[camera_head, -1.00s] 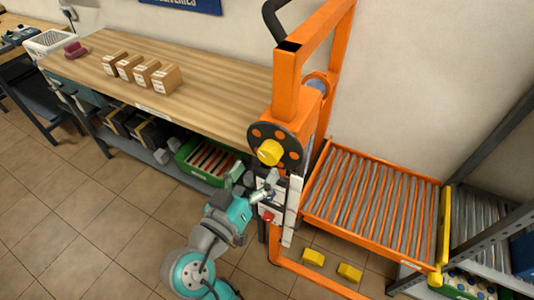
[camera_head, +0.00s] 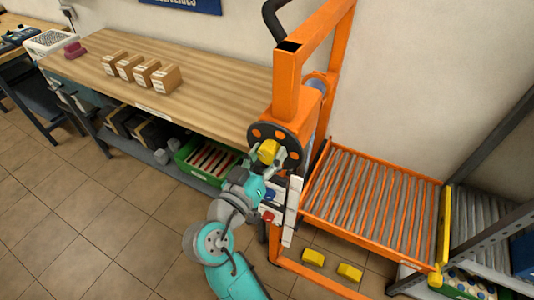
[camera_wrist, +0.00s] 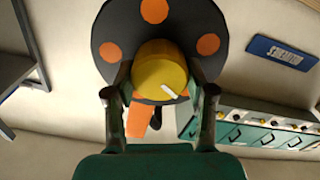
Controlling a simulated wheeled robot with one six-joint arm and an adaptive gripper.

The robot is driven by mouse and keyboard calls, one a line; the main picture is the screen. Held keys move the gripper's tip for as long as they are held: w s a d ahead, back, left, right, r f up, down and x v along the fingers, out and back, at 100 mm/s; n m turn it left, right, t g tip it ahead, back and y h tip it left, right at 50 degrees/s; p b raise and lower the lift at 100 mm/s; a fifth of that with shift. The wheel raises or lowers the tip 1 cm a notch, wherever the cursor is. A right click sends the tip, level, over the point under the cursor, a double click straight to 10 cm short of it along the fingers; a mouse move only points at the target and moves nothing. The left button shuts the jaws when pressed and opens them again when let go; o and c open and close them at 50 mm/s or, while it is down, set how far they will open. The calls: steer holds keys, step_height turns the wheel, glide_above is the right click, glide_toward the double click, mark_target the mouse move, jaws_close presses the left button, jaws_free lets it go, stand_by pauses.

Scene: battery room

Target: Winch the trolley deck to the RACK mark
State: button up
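The orange trolley's roller deck (camera_head: 370,200) sits low, to the right of its mast. A black winch wheel (camera_head: 292,146) with orange spots and a yellow knob (camera_head: 269,150) is on the mast. The wheel (camera_wrist: 112,32) and knob (camera_wrist: 160,72) also show in the wrist view, with a short white line on the knob's face. My gripper (camera_head: 266,155) is at the knob. In the wrist view its fingers (camera_wrist: 160,84) stand open on either side of the knob, with small gaps visible. A white strip (camera_head: 290,212) runs down the mast; I cannot read a RACK mark.
A wooden bench (camera_head: 205,95) with several small boxes (camera_head: 165,79) stands at the left. A green crate (camera_head: 188,170) is beneath it. A metal rack (camera_head: 480,215) adjoins the deck's right end. Two yellow blocks (camera_head: 313,257) lie at the trolley's foot. Floor at front left is clear.

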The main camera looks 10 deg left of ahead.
steer(key=shift+a+n, duration=0.1)
steer(key=shift+n, duration=2.6)
steer(key=o, duration=1.2)
steer(key=shift+c, duration=0.2)
steer(key=v, duration=1.2)
steer(key=shift+w, duration=0.1)
